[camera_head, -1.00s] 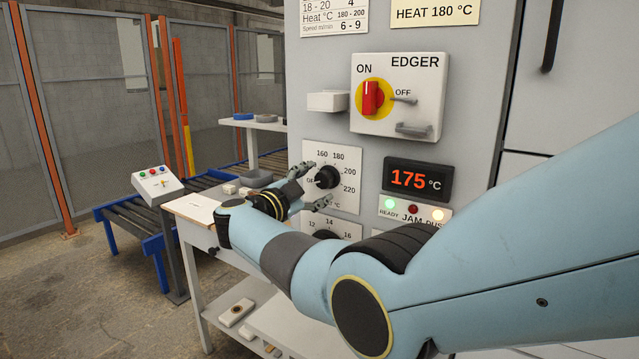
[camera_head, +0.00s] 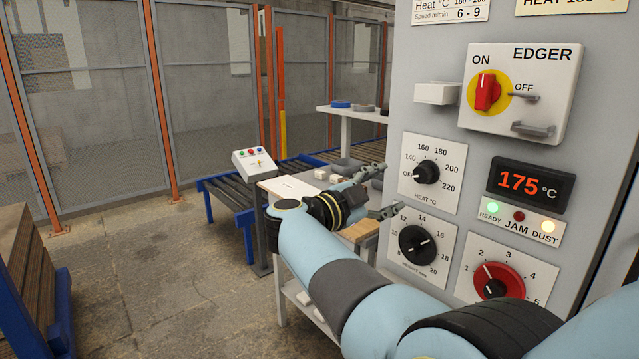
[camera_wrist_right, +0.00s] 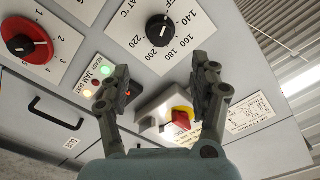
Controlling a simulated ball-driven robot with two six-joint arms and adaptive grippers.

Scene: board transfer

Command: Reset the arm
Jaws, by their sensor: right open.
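My right gripper (camera_head: 378,192) is open and empty in front of the edger's grey panel (camera_head: 425,100), left of the lower dials. The heat dial (camera_head: 426,172) is just right of its upper finger, with a gap that I cannot judge exactly. My left gripper is out of view.
The height dial (camera_head: 417,245) and a red dial (camera_head: 496,282) sit low on the panel. The display (camera_head: 530,186) reads 175 °C. A white side table (camera_head: 285,187) stands behind my arm. Stacked boards (camera_head: 28,265) are at far left. The floor between is clear.

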